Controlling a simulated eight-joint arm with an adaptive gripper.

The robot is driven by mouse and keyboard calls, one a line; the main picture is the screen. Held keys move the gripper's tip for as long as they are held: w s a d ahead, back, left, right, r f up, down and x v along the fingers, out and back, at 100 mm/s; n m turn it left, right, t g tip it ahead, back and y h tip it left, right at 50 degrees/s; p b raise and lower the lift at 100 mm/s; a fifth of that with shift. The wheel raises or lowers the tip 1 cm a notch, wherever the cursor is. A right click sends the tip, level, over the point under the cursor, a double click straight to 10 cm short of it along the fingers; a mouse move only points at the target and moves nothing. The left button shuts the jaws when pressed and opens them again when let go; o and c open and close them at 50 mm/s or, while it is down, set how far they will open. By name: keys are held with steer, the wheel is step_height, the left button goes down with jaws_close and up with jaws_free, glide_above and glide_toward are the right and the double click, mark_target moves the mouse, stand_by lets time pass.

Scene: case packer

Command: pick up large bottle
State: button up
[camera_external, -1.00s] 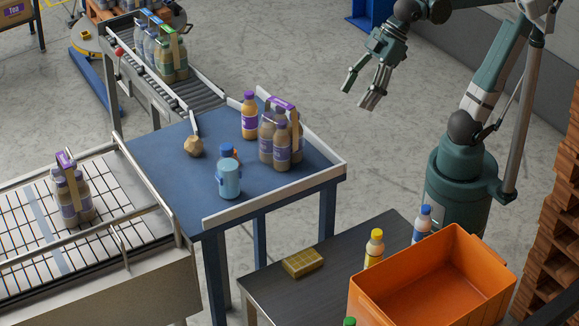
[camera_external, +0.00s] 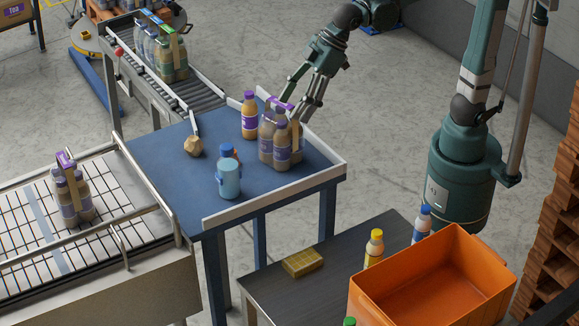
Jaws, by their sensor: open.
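An orange-brown bottle with a purple cap and purple label (camera_external: 249,118) stands alone, upright, on the blue table (camera_external: 165,165) near its back edge. To its right stands a pack of brown bottles with a purple handle (camera_external: 281,147). My gripper (camera_external: 293,108) is open, pointing down at the back of this pack, with its fingers apart near the handle. I cannot tell whether the fingers touch the pack. The pack partly hides the fingertips.
A white raised edge (camera_external: 280,196) borders the table. A brown lump (camera_external: 193,146) lies on the table's left part. A roller conveyor (camera_external: 195,92) carries more bottles. Another pack (camera_external: 74,200) stands on the wire conveyor. An orange crate (camera_external: 440,290) stands front right.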

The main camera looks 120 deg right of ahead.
steer(key=p, duration=0.7)
glide_toward(228, 165)
steer(key=shift+d+r+m, duration=0.2)
steer(key=shift+d+r, duration=0.2)
steer(key=shift+d, duration=0.15)
steer(key=shift+d+r+m, duration=0.2)
steer(key=shift+d+r, duration=0.15)
steer(key=shift+d, duration=0.25)
step_height(228, 165, down, 5)
steer(key=shift+w+f, duration=0.1)
steer(key=shift+f, duration=0.15)
steer(key=shift+x, duration=1.3)
steer(key=shift+x, duration=2.55)
steer(key=shift+d, duration=0.1)
steer(key=shift+c, duration=0.6)
